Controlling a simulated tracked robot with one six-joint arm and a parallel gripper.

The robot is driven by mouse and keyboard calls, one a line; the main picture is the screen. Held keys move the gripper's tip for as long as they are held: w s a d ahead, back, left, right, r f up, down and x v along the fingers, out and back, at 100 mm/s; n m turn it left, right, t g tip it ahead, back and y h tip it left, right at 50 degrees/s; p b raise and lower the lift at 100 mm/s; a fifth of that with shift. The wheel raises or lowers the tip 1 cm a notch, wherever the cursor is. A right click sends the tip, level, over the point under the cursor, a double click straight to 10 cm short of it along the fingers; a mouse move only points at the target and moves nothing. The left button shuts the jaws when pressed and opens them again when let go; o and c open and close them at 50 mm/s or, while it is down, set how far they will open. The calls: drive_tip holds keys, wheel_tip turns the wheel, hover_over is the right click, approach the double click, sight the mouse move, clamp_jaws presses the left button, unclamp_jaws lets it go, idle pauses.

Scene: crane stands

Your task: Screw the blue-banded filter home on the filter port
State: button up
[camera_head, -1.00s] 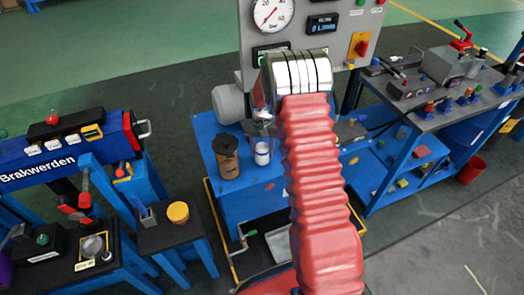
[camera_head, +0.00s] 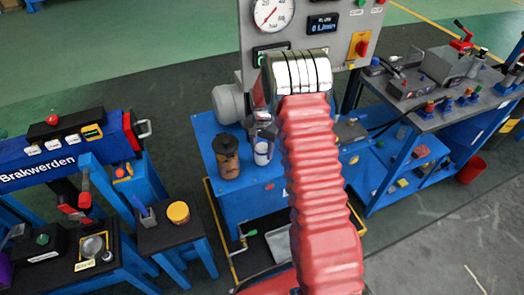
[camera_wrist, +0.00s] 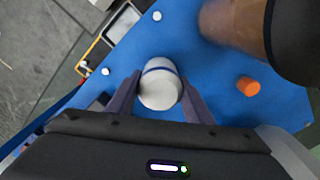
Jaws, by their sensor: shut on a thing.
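The filter is a white cylinder with a blue band (camera_wrist: 160,88), seen between the two fingers in the wrist view. In the head view the filter (camera_head: 262,155) is at the top of the blue bench, beside a brown canister. My gripper (camera_wrist: 158,92) is shut on its sides; it also shows in the head view (camera_head: 263,138), partly hidden by my red-sleeved arm. I cannot tell whether the filter stands on the bench top or is lifted. I cannot make out the filter port in either view.
The brown canister with a dark top (camera_head: 228,160) stands close left of the filter. A grey panel (camera_head: 345,75) with a gauge and display rises behind. An orange cap (camera_wrist: 248,86) lies on the blue surface (camera_wrist: 215,90). A tool bench (camera_head: 440,115) is at the right.

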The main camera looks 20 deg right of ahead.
drive_tip(key=shift+m, duration=0.3)
drive_tip(key=m, duration=0.4)
drive_tip(key=shift+m, duration=0.3)
idle(0.4)
drive_tip(key=shift+m, duration=2.6)
drive_tip(key=shift+m, duration=2.6)
